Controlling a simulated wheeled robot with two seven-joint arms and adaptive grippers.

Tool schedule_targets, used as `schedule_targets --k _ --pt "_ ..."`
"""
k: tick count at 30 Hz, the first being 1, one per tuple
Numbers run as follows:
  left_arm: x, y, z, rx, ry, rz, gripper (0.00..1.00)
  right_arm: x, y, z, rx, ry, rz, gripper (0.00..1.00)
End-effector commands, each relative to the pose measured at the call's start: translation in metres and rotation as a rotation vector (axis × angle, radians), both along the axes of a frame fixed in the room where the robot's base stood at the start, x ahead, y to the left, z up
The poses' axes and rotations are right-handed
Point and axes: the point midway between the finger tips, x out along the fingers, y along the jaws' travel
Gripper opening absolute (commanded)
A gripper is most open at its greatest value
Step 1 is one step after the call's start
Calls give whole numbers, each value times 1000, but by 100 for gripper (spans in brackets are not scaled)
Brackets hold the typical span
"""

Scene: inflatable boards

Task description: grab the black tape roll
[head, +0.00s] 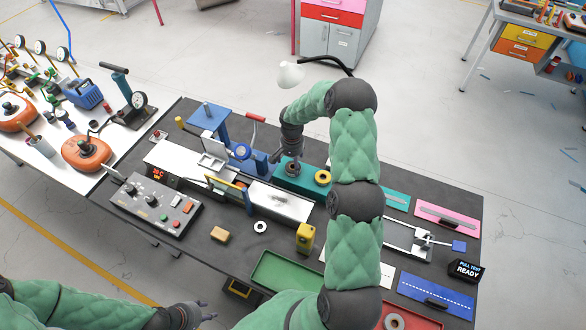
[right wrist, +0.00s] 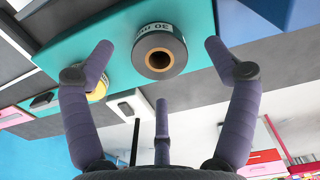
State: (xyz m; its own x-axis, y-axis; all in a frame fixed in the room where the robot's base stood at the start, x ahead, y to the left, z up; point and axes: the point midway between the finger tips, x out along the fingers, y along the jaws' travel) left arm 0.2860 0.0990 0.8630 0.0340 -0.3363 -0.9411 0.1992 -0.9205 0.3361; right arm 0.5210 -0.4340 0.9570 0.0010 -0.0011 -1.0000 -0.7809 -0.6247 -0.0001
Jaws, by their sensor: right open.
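The black tape roll (right wrist: 160,50) has a tan core and sits on a teal surface (right wrist: 195,22) in the right wrist view. My right gripper (right wrist: 160,62) is open, with its fingers spread to the left, right and near side of the roll; no finger visibly grips it. In the head view, my right gripper (head: 291,158) is above the left part of the teal block (head: 307,191), and the black roll (head: 291,169) shows just under its fingers. My left gripper (head: 205,310) is at the bottom, off the table's front edge, empty with its fingers apart.
A white ring (head: 260,226), a yellow block (head: 305,238) and a control box (head: 157,205) lie nearer. A green tray (head: 287,272) is at the table's front.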

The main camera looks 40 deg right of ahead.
Motion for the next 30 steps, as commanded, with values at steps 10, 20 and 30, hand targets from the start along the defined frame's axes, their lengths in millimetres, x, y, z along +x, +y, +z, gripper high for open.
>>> schedule_targets --k 10,20,30 --pt "0 0 2 0 0 0 40 -3 -1 -34 0 0 1 87" --pt "0 0 2 0 0 0 40 -3 0 -34 1 1 1 50" --pt "0 0 2 0 0 0 40 -3 0 -34 2 1 1 25"
